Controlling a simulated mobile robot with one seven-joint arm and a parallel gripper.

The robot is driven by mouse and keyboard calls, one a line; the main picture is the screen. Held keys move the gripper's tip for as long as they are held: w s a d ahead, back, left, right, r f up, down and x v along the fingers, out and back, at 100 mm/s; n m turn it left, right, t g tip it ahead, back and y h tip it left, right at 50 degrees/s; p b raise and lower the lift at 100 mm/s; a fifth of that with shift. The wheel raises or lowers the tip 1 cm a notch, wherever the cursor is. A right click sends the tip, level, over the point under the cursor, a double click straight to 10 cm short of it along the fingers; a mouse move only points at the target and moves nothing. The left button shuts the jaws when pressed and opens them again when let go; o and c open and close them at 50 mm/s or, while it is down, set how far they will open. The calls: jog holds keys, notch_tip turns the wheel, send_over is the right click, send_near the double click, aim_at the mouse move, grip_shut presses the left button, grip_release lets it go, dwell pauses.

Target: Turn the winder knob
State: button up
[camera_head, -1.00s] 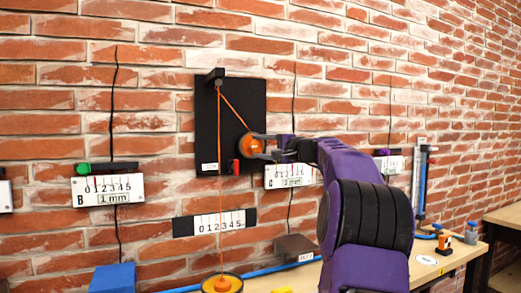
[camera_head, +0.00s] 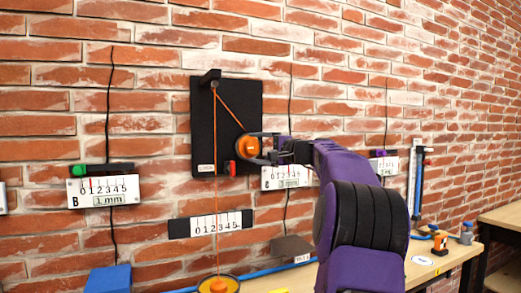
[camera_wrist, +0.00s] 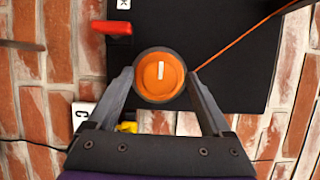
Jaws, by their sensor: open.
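The winder knob (camera_head: 248,146) is a round orange knob on the lower right part of a black wall panel (camera_head: 200,125). An orange cord (camera_head: 232,111) runs from it up to a black bracket (camera_head: 208,77) and hangs down to a yellow-rimmed disc with an orange centre (camera_head: 219,286). My gripper (camera_head: 262,150) is at the knob from the right, fingers open. In the wrist view the knob (camera_wrist: 160,75) shows a white mark, and the fingers of my gripper (camera_wrist: 161,86) stand on either side of it. Whether they touch it I cannot tell.
A red lever (camera_head: 231,168) sits just left of and below the knob. Scale plates B (camera_head: 103,191) and C (camera_head: 286,178) and an unlettered one (camera_head: 214,223) are on the brick wall. A workbench (camera_head: 440,265) with a blue box (camera_head: 108,279) stands below.

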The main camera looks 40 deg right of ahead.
jog(key=s+d, duration=0.2)
jog(key=s, duration=1.5)
jog(key=shift+d, duration=0.35)
jog(key=shift+s, duration=0.1)
